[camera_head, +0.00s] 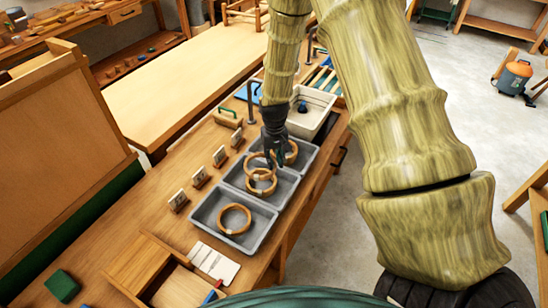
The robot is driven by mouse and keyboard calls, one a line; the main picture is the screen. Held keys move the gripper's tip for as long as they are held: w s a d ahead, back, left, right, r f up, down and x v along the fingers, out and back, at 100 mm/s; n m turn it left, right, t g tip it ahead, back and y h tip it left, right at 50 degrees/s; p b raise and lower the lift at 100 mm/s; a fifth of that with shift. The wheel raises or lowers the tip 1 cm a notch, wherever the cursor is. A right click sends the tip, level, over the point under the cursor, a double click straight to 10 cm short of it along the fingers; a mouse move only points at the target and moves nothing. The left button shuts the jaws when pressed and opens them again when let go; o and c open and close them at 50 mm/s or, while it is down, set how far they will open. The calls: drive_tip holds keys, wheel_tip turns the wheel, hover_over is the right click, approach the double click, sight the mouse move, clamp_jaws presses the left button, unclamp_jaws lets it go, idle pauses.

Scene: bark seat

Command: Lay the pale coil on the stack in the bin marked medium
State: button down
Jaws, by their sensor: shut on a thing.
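My gripper (275,157) points down over the grey bins and is shut on a pale coil (250,161), gripping it near its right side. The coil appears above the far part of the middle grey bin (232,177); its exact height is hard to tell. Another coil or small stack (261,191) lies in that bin, just nearer. The near grey bin (262,226) holds a tan coil (235,232). The far grey bin (308,153) holds a coil (293,150), partly hidden by my gripper. Small cards (178,200) stand left of the bins; their writing is too small to read.
A cream crate (318,116) with a dark blue item stands beyond the bins. A wooden roller-like block (228,119) lies left of it. White sheets (214,263) and a wooden box (150,268) are nearer. A wooden panel (60,140) rises at left.

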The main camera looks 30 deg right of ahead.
sight(275, 177)
drive_tip(key=shift+w+f, duration=0.15)
drive_tip(key=shift+f, duration=0.5)
drive_tip(key=shift+s+f+b, duration=0.3)
drive_tip(key=shift+f+b, duration=0.45)
drive_tip(key=shift+b, duration=0.1)
drive_tip(key=shift+w+f+b, duration=0.1)
drive_tip(key=shift+f+b, duration=0.6)
drive_tip(key=shift+f, duration=0.9)
drive_tip(key=shift+f, duration=0.3)
drive_tip(key=c, duration=0.9)
unclamp_jaws()
drive_tip(key=shift+r, duration=0.15)
drive_tip(key=shift+r+p, duration=2.45)
drive_tip(key=shift+r, duration=1)
